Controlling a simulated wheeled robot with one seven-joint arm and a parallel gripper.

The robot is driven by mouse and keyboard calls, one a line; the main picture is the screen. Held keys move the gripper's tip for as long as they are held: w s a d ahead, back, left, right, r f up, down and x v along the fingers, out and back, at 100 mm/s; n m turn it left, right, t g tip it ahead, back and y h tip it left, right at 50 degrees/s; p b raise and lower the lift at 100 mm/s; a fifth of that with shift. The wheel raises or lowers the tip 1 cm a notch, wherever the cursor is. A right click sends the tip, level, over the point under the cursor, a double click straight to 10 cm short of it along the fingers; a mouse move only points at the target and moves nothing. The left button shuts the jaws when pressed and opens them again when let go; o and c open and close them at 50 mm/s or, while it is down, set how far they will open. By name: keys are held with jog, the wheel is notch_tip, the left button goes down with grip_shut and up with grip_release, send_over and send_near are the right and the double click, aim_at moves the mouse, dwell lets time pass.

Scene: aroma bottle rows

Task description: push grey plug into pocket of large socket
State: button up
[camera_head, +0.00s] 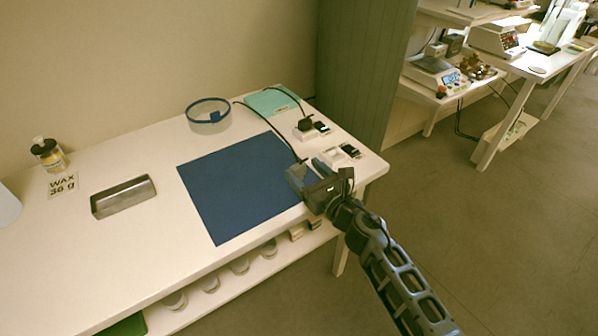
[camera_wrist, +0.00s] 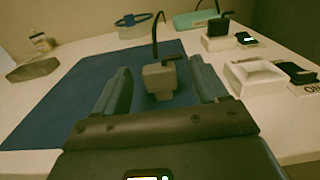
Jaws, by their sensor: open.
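The grey plug (camera_wrist: 160,82) with its black cord rising from the top shows in the wrist view, over the blue mat. It sits between the two fingers of my gripper (camera_wrist: 160,74), with a gap on each side. The gripper is open. In the head view my gripper (camera_head: 305,178) is at the mat's right edge and mostly hides the plug. The large socket (camera_wrist: 256,77) is a white block to the right of the plug, apart from it. It also shows in the head view (camera_head: 328,158), just beyond the gripper. Whether the plug touches the mat is unclear.
A black switch (camera_wrist: 296,72) sits right of the large socket. A smaller socket (camera_head: 304,134) with a black plug stands farther back. The blue mat (camera_head: 240,190) is otherwise clear. A clear blue-rimmed dish (camera_head: 208,116), teal pad (camera_head: 272,101) and metal tray (camera_head: 123,197) lie around it.

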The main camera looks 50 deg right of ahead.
aim_at(301, 169)
jog(key=x, duration=0.5)
jog(key=shift+w+a+f, duration=0.1)
jog(key=shift+w, duration=0.05)
jog(key=c, duration=1.1)
